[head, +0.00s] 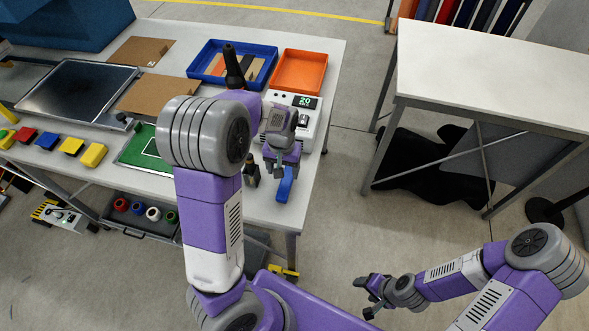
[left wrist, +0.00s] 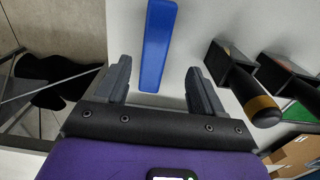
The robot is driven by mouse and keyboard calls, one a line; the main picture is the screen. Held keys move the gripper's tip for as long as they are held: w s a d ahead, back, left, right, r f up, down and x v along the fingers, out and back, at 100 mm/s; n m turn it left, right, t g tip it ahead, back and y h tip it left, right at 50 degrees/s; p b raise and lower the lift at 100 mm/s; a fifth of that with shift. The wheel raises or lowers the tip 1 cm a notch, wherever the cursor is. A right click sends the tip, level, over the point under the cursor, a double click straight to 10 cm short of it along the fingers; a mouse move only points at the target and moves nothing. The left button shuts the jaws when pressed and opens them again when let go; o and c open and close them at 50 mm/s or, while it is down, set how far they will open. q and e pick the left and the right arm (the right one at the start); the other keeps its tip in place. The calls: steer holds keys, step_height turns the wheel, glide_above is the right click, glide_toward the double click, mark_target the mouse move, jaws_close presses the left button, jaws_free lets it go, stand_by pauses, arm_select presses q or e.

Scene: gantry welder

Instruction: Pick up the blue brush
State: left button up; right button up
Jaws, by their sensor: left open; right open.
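The blue brush (head: 285,186) lies near the front right corner of the workbench (head: 315,150). In the left wrist view the blue brush (left wrist: 157,42) is a long blue bar, with its lower end between the two fingers. My left gripper (head: 282,165) is open over the brush and partly covers it in the head view. In the left wrist view the left gripper (left wrist: 158,72) has a finger on each side of the brush, with gaps and no visible contact. My right gripper (head: 363,297) is open and empty, over the floor away from the bench.
Dark block-like holders (left wrist: 230,65), one with a dark, tan-banded handle (left wrist: 258,105), stand right of the brush in the left wrist view. A white device with a green display (head: 306,101), an orange tray (head: 300,72) and a blue tray (head: 205,58) are behind. A white table (head: 490,80) stands right.

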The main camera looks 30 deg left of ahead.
mark_target(286, 181)
arm_select(q)
steer(key=f, duration=0.2)
steer(key=f+b, duration=0.1)
steer(key=f, duration=0.4)
steer(key=shift+d+f, duration=0.15)
steer(key=shift+d, duration=0.2)
steer(key=c, duration=1.1)
